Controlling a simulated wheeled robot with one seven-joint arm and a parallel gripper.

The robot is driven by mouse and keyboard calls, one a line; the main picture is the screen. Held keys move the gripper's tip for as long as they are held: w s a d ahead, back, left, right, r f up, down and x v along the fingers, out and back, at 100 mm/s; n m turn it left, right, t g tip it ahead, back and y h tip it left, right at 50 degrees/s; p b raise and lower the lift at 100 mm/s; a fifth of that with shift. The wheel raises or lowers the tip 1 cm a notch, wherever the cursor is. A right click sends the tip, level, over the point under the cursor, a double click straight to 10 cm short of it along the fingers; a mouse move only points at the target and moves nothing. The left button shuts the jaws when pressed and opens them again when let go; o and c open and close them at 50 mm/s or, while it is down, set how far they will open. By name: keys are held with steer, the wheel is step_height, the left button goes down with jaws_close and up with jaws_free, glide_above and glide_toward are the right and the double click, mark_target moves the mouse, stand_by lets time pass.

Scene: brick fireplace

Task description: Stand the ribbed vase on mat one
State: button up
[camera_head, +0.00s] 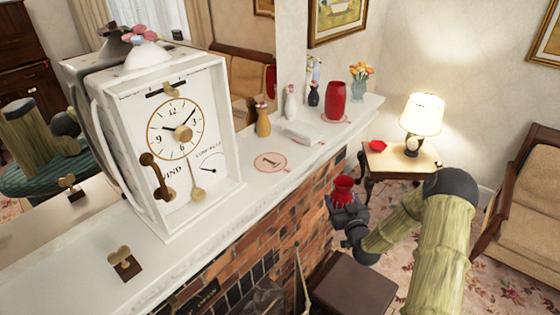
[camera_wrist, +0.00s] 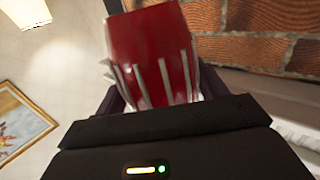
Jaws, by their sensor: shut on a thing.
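A small red vase (camera_head: 343,186) is held in my gripper (camera_head: 346,204), in front of the fireplace and below the mantel top. In the wrist view this vase (camera_wrist: 152,45) is dark red with pale upright ribs on its lower part, and it sits between the dark fingers of my gripper (camera_wrist: 155,92). Its base is hidden by the gripper. Mat one (camera_head: 270,162) is a round pink disc marked 1 on the white mantel. It is bare, with the large white clock to its left. My gripper is to the right of the mat and apart from it.
The white clock (camera_head: 180,130) fills the left of the mantel (camera_head: 215,215). An amber bottle (camera_head: 263,120), small white and dark bottles, a white block (camera_head: 303,133) and a taller red vase (camera_head: 335,100) stand behind the mat. A lamp (camera_head: 418,118) stands on a side table.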

steer(key=w+d+r, duration=0.1)
steer(key=w+r, duration=0.3)
steer(key=r, duration=0.9)
steer(key=w+d+r, duration=0.1)
steer(key=w+r, duration=0.2)
steer(key=r, duration=1)
steer(key=s+a+r+n+g+y+p, duration=0.1)
steer(key=s+a+r+n+y, duration=0.1)
steer(key=a, duration=0.6)
steer(key=s+a+r+n+g+y+p, duration=0.1)
steer(key=s+a+r+y, duration=0.3)
steer(key=a, duration=0.4)
steer(key=s+a+r+n+g+y, duration=0.2)
steer(key=s+a+r+n, duration=0.1)
steer(key=a, duration=0.5)
steer(key=shift+s+g+y+p, duration=0.3)
steer(key=shift+s+y+p, duration=0.1)
steer(key=shift+s, duration=0.1)
steer(key=shift+a, duration=0.1)
steer(key=shift+f+p, duration=0.8)
steer(key=shift+f, duration=2.1)
